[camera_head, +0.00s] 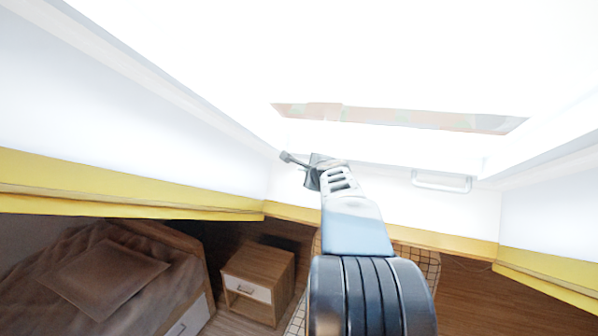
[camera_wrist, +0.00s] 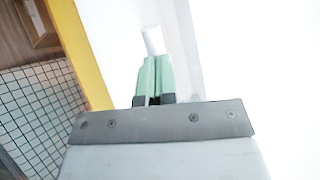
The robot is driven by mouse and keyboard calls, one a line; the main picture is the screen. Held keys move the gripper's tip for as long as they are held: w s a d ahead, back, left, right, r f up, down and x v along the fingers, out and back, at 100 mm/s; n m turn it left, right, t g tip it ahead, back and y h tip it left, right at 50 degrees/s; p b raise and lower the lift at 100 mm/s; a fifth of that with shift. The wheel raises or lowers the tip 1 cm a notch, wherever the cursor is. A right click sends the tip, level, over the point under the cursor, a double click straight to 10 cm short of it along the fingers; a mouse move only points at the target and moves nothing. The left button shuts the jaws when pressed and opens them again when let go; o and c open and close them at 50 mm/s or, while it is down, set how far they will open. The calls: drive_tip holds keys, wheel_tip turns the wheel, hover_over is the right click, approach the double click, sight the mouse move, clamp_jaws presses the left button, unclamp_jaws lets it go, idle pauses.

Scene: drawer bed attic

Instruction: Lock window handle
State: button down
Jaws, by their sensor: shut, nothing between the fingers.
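The window (camera_head: 400,117) is a large, overexposed white opening across the top of the head view. A white bar handle (camera_head: 441,181) sits on the white surface below it, to the right of my arm. My gripper (camera_head: 287,157) is at the end of my raised arm, left of that handle and apart from it in the picture. In the wrist view its green fingers (camera_wrist: 152,65) are together and hold nothing. A short white bar-like piece (camera_wrist: 153,40) shows just past the fingertips. I cannot tell whether it is the handle or whether the fingers touch it.
Yellow trim (camera_head: 130,193) runs along the lower edge of the white walls. Below are a bed (camera_head: 110,275) at left, a wooden nightstand (camera_head: 258,280) and a checkered rug, also in the wrist view (camera_wrist: 45,115). Wooden floor shows at right.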

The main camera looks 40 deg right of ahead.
drive_tip(key=shift+f+b+x, duration=0.2)
drive_tip(key=shift+b+x, duration=0.25)
drive_tip(key=shift+x, duration=0.55)
drive_tip(key=shift+f+b+x, duration=0.25)
drive_tip(key=shift+b+x, duration=0.15)
drive_tip(key=shift+x, duration=0.6)
drive_tip(key=shift+a, duration=0.15)
drive_tip(key=shift+f, duration=0.35)
drive_tip(key=shift+s+a+r, duration=0.15)
drive_tip(key=shift+a+r, duration=0.2)
drive_tip(key=shift+a, duration=0.05)
drive_tip(key=s+a+r+p, duration=0.2)
drive_tip(key=s+a, duration=0.1)
drive_tip(key=a, duration=0.2)
drive_tip(key=s+a+r+p, duration=0.2)
drive_tip(key=a+r, duration=0.1)
drive_tip(key=a, duration=0.2)
drive_tip(key=shift+s+a, duration=0.4)
drive_tip(key=shift+r, duration=0.1)
